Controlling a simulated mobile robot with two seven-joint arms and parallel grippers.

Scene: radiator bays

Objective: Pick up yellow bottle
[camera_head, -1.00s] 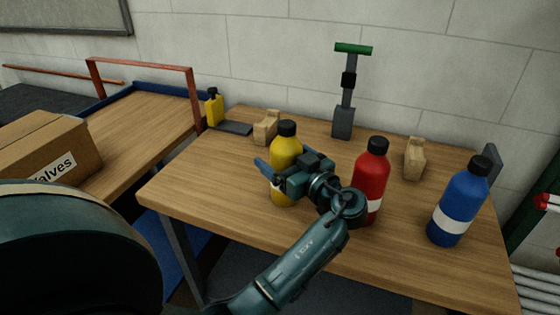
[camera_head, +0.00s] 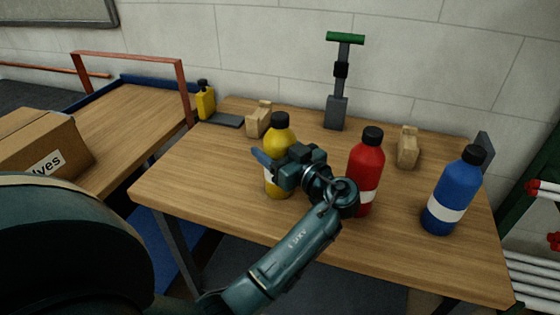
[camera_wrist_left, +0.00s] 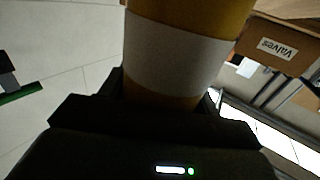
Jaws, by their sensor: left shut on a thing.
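The yellow bottle (camera_head: 279,137) with a black cap and a white band stands upright at the table's left-middle part. My left gripper (camera_head: 274,166) is shut around its middle and hides part of the band. In the left wrist view the yellow bottle (camera_wrist_left: 187,55) fills the space between the fingers, with its white band close to the gripper. I cannot tell for sure whether its base touches the table. My right gripper is not in view.
A red bottle (camera_head: 366,165) stands close to the right of my left gripper. A blue bottle (camera_head: 455,190) is farther right on the wooden table (camera_head: 190,185). Beige blocks (camera_head: 259,119) and a green-handled tool (camera_head: 338,110) stand behind. A Valves box (camera_head: 40,145) is at left.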

